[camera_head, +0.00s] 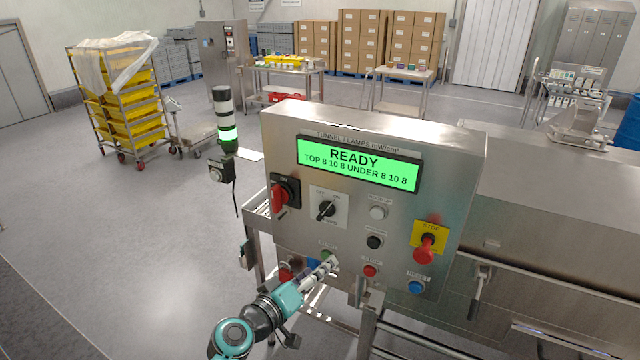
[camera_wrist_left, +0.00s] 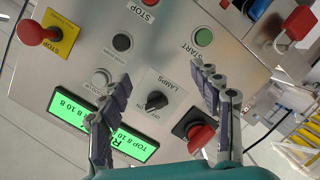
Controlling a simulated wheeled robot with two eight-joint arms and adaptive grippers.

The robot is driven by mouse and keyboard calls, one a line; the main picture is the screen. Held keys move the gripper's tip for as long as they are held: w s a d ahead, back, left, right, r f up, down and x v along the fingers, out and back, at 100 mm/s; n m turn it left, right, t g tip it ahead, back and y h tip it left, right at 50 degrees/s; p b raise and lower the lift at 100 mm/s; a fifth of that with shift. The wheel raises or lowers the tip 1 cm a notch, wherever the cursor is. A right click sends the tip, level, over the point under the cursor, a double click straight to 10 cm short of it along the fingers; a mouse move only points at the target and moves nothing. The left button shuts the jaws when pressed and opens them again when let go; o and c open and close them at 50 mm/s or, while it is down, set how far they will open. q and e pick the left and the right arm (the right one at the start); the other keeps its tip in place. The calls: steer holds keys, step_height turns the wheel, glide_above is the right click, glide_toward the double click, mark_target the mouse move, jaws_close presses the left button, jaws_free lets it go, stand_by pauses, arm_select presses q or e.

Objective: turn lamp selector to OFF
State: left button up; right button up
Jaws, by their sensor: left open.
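The lamp selector (camera_head: 326,209) is a black knob on a pale square plate, below and left of the green display on the steel panel. Its handle slants between lower left and upper right in the head view; which end points is unclear. In the left wrist view, turned over, the selector (camera_wrist_left: 156,101) sits between my fingers in the picture, with "LAMPS" lettering beside it. My left gripper (camera_head: 330,264) is open and empty, in front of the panel's lower part, below the selector and over the start button area. Its fingers also show in the wrist view (camera_wrist_left: 160,80). My right gripper is out of view.
The display (camera_head: 358,163) reads READY. A red rotary switch (camera_head: 280,194) stands left of the selector and a red stop knob (camera_head: 427,248) on yellow is at right. Small buttons are between. A signal tower (camera_head: 226,120) glows green.

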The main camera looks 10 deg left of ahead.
mark_target(321, 216)
arm_select(q)
steer(key=w+a+r+n+t+y+p, duration=0.1)
steer(key=w+a+r+n+t+p, duration=0.2)
steer(key=r, duration=0.4)
steer(key=shift+n, duration=0.3)
steer(key=x, duration=0.8)
steer(key=shift+a+f, duration=0.2)
steer(key=shift+f, duration=0.05)
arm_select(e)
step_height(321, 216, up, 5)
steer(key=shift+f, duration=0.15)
arm_select(q)
steer(key=c, duration=1.2)
